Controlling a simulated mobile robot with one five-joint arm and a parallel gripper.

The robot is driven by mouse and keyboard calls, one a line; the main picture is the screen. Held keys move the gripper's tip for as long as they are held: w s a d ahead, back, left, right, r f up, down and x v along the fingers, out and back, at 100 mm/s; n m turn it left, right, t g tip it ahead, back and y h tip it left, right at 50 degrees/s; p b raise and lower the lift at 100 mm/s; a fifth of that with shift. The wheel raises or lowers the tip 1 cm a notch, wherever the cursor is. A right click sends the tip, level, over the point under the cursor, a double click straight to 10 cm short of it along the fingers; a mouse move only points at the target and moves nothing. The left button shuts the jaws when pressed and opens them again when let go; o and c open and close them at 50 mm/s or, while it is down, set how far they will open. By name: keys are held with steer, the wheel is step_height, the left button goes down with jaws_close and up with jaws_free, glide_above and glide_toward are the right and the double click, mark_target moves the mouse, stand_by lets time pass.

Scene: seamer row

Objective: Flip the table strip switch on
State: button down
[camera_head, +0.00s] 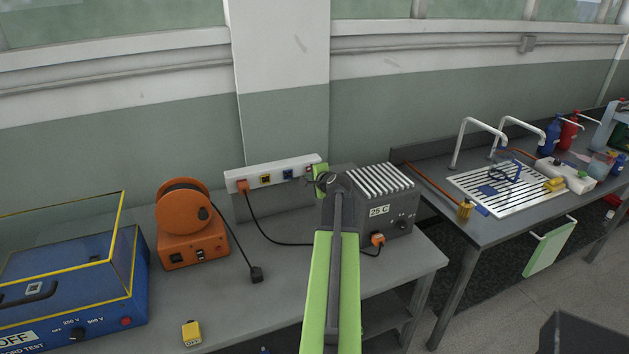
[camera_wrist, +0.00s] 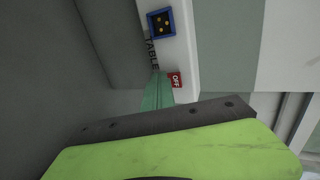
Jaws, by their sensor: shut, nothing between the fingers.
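The white table strip (camera_head: 250,180) is mounted along the back of the grey bench, against the wall. In the wrist view the strip (camera_wrist: 182,45) shows the word TABLE and a red OFF marking (camera_wrist: 175,80) at its end. A sliver of red (camera_head: 309,170) shows at the strip's right end in the head view. My gripper (camera_head: 320,172) is at that right end. In the wrist view its narrow green fingertips (camera_wrist: 157,90) are shut and empty, close beside the OFF marking. I cannot tell whether they touch the strip. The switch's rocker is not clearly seen.
An orange plug (camera_head: 242,186) sits in the strip's left socket. A grey 25 C box (camera_head: 385,205) stands right of my arm. An orange cable reel (camera_head: 185,225) and blue tester (camera_head: 70,290) are left. A loose black plug (camera_head: 257,275) lies on the bench.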

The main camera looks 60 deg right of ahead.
steer(key=shift+d+r+p, duration=0.35)
steer(key=shift+r+p, duration=0.4)
steer(key=shift+r, duration=0.05)
steer(key=shift+s+a, duration=0.1)
stand_by(0.3)
